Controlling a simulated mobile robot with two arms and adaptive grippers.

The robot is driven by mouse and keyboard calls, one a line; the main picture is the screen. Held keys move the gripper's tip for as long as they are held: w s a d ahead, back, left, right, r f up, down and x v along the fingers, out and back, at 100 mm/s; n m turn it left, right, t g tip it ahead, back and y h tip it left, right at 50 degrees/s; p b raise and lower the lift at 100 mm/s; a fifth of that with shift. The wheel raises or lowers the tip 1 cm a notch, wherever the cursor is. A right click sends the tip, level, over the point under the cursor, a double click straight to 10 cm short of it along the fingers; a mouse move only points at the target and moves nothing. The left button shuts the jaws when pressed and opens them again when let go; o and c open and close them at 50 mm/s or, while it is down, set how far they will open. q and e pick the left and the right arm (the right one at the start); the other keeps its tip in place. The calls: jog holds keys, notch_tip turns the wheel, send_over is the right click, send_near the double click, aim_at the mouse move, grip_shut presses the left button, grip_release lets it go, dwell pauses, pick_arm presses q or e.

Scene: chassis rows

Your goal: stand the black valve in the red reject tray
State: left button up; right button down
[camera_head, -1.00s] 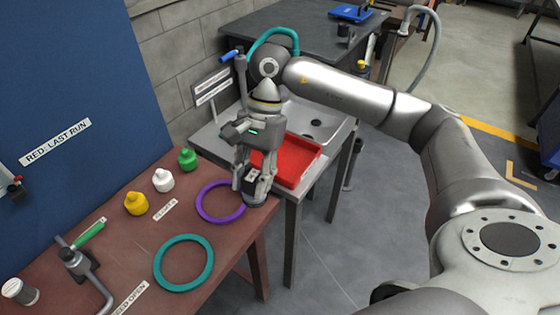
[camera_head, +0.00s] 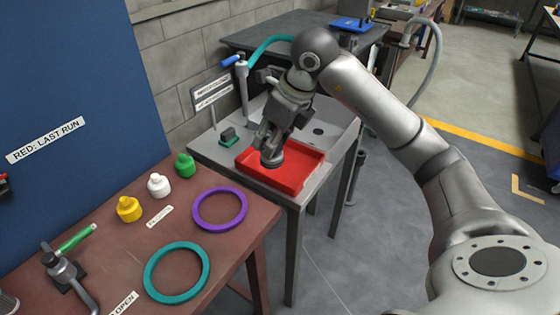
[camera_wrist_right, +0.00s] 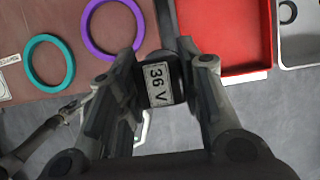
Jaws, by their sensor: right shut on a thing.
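My right gripper (camera_head: 271,147) is shut on the black valve (camera_head: 272,160), whose dark round base shows below the fingers. In the wrist view, the valve (camera_wrist_right: 158,84) carries a "36 V" label between the fingers. There the red tray (camera_wrist_right: 225,40) lies to the upper right, and the valve appears just left of it, by the gap beside the brown table. The valve looks raised; whether it touches the tray cannot be told.
The tray sits on a grey sink bench (camera_head: 212,150) with a tap post and a small green-and-black item (camera_head: 229,137). The brown table (camera_head: 120,245) holds a purple ring (camera_head: 196,208), a teal ring (camera_head: 150,272), and yellow, white and green bottles.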

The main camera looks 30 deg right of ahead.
jog(key=w+d+f+p, duration=0.1)
jog(key=w+d+f, duration=0.2)
jog(key=f, duration=0.1)
jog(key=w+d+f+p, duration=0.1)
jog(key=w+d+f, duration=0.2)
jog(key=f, duration=0.1)
jog(key=w+d+f, duration=0.2)
jog(key=w+f, duration=0.2)
jog(key=shift+d+f+p, duration=0.35)
jog(key=shift+d+p, duration=0.05)
jog(key=shift+f, duration=0.2)
jog(key=c, duration=1)
grip_release()
jog(key=shift+r, duration=0.1)
